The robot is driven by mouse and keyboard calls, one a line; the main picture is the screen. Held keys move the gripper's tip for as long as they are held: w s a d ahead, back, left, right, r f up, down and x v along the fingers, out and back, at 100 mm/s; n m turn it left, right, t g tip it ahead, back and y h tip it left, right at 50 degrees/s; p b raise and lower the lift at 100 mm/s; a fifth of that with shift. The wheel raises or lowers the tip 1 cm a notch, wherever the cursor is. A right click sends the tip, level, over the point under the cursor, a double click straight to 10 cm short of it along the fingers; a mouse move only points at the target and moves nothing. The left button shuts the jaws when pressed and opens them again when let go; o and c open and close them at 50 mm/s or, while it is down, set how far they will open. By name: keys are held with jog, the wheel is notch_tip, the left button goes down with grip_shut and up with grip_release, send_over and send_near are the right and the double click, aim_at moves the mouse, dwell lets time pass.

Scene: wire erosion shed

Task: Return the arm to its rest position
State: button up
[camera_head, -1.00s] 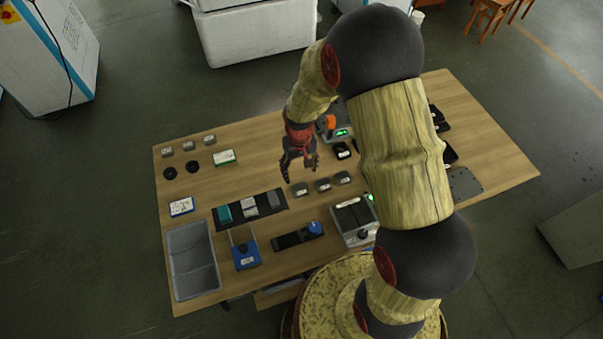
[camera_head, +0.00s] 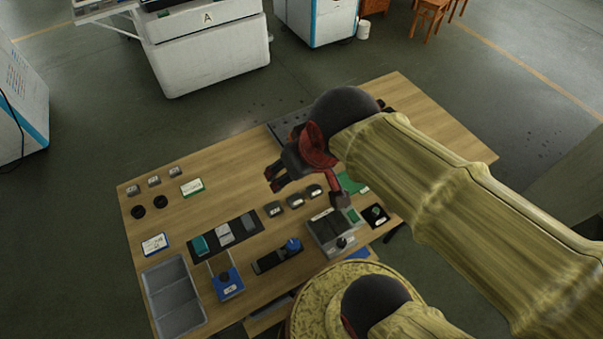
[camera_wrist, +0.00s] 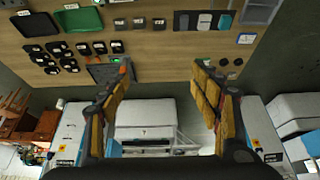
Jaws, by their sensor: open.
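My gripper (camera_head: 275,178) is above the middle of the wooden table (camera_head: 232,150), with its jaws apart and nothing seen between them. In the wrist view my gripper (camera_wrist: 165,95) shows two widely spread fingers, with the table's edge and white machines beyond. My arm reaches in from the right in the head view, large and close to the camera, and hides part of the table's right side.
On the table are a grey divided tray (camera_head: 172,293), a black mat (camera_head: 222,234) with blocks, several small dark blocks, a grey device (camera_head: 328,232) and a blue-fronted holder (camera_head: 228,284). A white machine (camera_head: 208,50) stands beyond the table, with open floor between.

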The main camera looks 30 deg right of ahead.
jog(key=shift+s+r, duration=0.2)
jog(key=shift+s, duration=0.35)
jog(key=shift+s+r, duration=0.2)
jog(key=shift+s, duration=0.35)
notch_tip(320, 180, down, 4)
jog(key=b, duration=0.4)
jog(key=shift+f, duration=0.2)
